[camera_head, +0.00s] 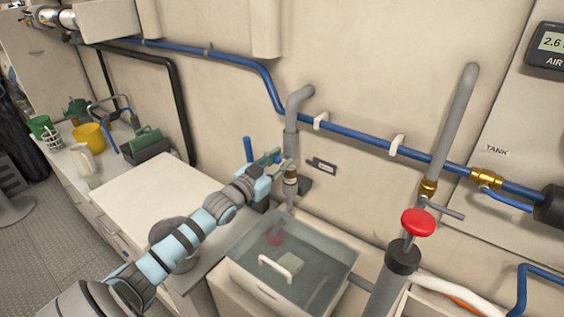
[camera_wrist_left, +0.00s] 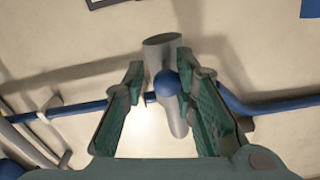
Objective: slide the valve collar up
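A grey vertical pipe with a bent top (camera_head: 292,135) stands against the wall above the water basin (camera_head: 240,272). A dark and brass-coloured collar (camera_head: 290,177), which looks like the valve collar, sits low on this pipe. My left gripper (camera_head: 280,160) is beside the pipe, close to the collar's upper end. In the left wrist view my left gripper (camera_wrist_left: 160,72) is open, its green-padded fingers apart. A blue rounded knob (camera_wrist_left: 167,83) and a grey pipe (camera_wrist_left: 162,47) show between and beyond the fingers. I cannot tell whether a finger touches the collar. My right gripper is not in view.
A blue pipe (camera_head: 350,132) runs along the wall behind. A red-topped post (camera_head: 418,222) stands to the right of the basin. A pale counter (camera_head: 140,195) lies left, partly under my arm. A yellow cup (camera_head: 90,136) is farther back.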

